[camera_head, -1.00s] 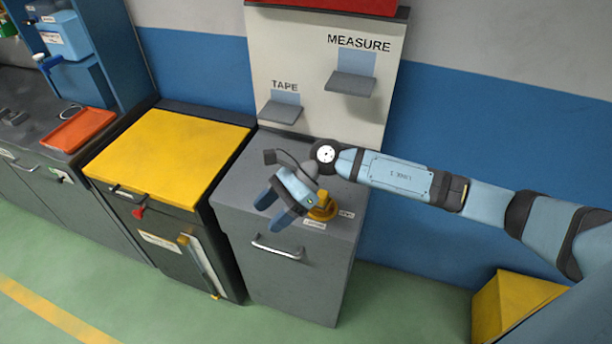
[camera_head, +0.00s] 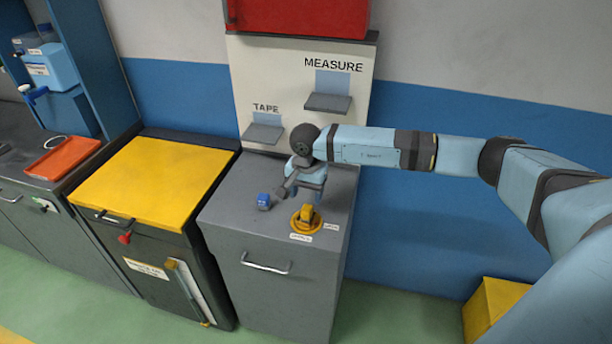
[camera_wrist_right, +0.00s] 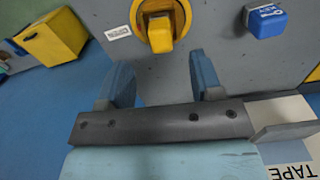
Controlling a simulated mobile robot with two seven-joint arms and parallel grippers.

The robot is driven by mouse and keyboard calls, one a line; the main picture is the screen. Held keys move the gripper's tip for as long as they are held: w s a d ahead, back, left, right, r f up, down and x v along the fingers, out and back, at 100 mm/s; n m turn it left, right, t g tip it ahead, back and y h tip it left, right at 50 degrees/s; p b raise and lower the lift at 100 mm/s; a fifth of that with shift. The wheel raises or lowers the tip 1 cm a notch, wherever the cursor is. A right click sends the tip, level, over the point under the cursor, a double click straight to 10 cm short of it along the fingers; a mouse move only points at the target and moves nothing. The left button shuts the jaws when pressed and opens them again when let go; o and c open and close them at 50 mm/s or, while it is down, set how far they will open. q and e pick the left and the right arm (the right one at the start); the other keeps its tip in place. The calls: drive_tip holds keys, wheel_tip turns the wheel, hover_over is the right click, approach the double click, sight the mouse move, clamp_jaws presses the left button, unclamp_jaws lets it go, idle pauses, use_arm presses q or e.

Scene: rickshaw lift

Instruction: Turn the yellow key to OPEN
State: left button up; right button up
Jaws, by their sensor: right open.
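The yellow key (camera_head: 307,213) sits in a round yellow base on top of the grey cabinet (camera_head: 265,235). Small white labels (camera_head: 300,238) lie beside it; their text is too small to read. My right gripper (camera_head: 306,186) is just behind the key, pointing down toward the cabinet top, and partly overlaps it. In the right wrist view the gripper (camera_wrist_right: 160,75) is open and empty, its two blue fingers apart. The key (camera_wrist_right: 160,33) shows beyond the gap between them, not between the fingers. My left gripper is not in view.
A small blue block (camera_head: 264,201) with a label stands on the cabinet top left of the key. A panel with TAPE (camera_head: 264,133) and MEASURE (camera_head: 328,102) shelves rises behind. A yellow-topped cabinet (camera_head: 150,180) stands to the left.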

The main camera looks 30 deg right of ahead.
sight(306, 209)
wheel_tip(306, 209, down, 6)
drive_tip(key=shift+r+p, duration=0.25)
drive_tip(key=shift+p, duration=0.2)
drive_tip(key=shift+f, duration=0.55)
drive_tip(key=c, duration=1)
drive_tip(key=shift+f+n+b, duration=0.1)
drive_tip(key=shift+n+b, duration=0.5)
drive_tip(key=shift+s+n+b, duration=0.1)
drive_tip(key=shift+n+b, duration=0.2)
drive_tip(key=shift+n, duration=0.3)
drive_tip(key=shift+r, duration=0.2)
